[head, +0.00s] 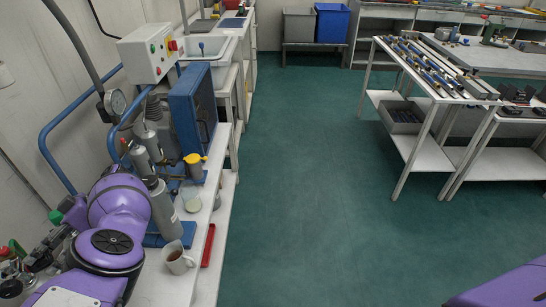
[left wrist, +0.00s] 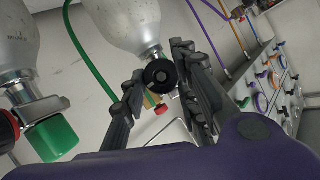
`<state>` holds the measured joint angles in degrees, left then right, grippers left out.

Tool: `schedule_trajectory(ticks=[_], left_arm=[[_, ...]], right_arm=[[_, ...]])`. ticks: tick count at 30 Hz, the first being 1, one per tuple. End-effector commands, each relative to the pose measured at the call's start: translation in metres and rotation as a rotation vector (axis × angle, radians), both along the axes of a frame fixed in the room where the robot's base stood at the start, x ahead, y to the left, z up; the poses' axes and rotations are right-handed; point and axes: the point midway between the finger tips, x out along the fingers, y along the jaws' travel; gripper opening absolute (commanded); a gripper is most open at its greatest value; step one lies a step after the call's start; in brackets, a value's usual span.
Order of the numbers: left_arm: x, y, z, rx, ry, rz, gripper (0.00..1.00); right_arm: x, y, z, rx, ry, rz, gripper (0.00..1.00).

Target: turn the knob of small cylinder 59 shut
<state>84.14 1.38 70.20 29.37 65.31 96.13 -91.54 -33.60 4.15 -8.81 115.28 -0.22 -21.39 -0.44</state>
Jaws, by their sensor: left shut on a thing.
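In the left wrist view, a grey cylinder (left wrist: 128,22) hangs in from the top, its neck and valve toward me. A round black knob (left wrist: 160,75) sits on that valve. My left gripper (left wrist: 159,66) has one finger on each side of the knob and is shut on it. I cannot read a number on the cylinder, so I cannot tell whether it is 59. In the head view my left gripper (head: 46,250) is at the far left edge, and the knob is hidden there. My right gripper is not in view.
Beside it, another cylinder (left wrist: 15,55) has a green knob (left wrist: 53,137). A green hose (left wrist: 87,57) runs behind. A wall panel (left wrist: 268,85) carries coloured rings. On the bench, a mug (head: 178,261) and a red tray (head: 208,245) stand near the edge. The green floor is clear.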

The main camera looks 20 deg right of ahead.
Motion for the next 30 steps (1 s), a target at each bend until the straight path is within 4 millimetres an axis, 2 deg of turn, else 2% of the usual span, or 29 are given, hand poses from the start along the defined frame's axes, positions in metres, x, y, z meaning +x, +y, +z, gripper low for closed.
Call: schedule_trajectory(ticks=[1,6,24,25,28,30], left_arm=[[-0.0015,0.0014,-0.0066,-0.008,0.029,0.002,0.02],[-0.0016,0.0012,-0.0066,-0.024,0.091,0.002,0.02],[-0.0022,0.0006,-0.0066,-0.038,0.130,0.002,0.02],[-0.0022,0.0005,-0.0068,-0.038,0.130,0.002,0.29],[-0.0021,0.0005,-0.0065,-0.037,0.130,0.002,0.42],[-0.0018,0.0005,-0.0057,-0.036,0.129,0.001,0.43]], right_arm=[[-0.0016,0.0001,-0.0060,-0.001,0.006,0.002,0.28],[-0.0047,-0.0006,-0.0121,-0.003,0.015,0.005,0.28],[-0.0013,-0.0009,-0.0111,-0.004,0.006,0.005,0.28],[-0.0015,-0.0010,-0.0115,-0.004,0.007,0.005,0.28],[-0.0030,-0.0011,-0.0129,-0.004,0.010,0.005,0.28],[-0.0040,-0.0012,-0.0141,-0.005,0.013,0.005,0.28]])
